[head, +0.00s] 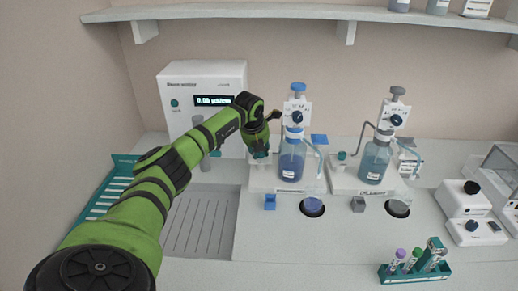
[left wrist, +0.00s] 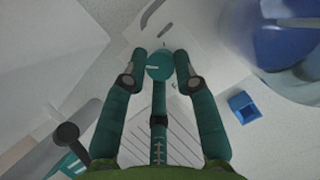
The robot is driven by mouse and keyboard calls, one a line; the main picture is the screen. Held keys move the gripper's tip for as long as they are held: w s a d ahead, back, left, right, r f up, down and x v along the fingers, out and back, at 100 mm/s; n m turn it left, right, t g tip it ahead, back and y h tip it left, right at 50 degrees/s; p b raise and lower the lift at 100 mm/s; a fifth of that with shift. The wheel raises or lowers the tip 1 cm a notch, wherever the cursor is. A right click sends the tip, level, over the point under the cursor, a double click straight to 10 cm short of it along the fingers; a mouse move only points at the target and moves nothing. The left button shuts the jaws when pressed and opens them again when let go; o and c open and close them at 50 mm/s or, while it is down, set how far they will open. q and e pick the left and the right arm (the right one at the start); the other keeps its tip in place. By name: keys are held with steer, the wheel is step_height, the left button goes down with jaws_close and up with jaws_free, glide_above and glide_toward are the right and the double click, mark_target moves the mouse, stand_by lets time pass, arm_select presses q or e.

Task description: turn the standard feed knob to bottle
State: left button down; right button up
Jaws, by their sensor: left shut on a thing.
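The feed knob (left wrist: 159,66) is a round teal knob with a white pointer line, seen in the left wrist view at the left bottle station. Its pointer line lies roughly level in that view, toward the left. In the head view the gripper mostly hides the knob. The left bottle (head: 291,160), with blue liquid and a blue cap, stands just right of the gripper. My right gripper is not in view.
A second station with a bottle (head: 375,162) and its own teal knob (head: 341,156) stands to the right. A white instrument with a display (head: 213,100) is behind my arm. A small blue block (head: 270,202) sits in front. A tube rack (head: 414,273) stands front right.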

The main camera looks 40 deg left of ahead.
arm_select(q)
steer(key=shift+s+d+f+n, duration=0.2)
steer(key=shift+d+f+n, duration=0.1)
steer(key=shift+f, duration=0.15)
steer(key=c, duration=1)
jaws_free()
steer(key=shift+r, duration=0.2)
steer(key=shift+a+r, duration=0.1)
steer(key=shift+r, duration=0.45)
steer(key=v, duration=1.1)
steer(key=shift+d, duration=0.25)
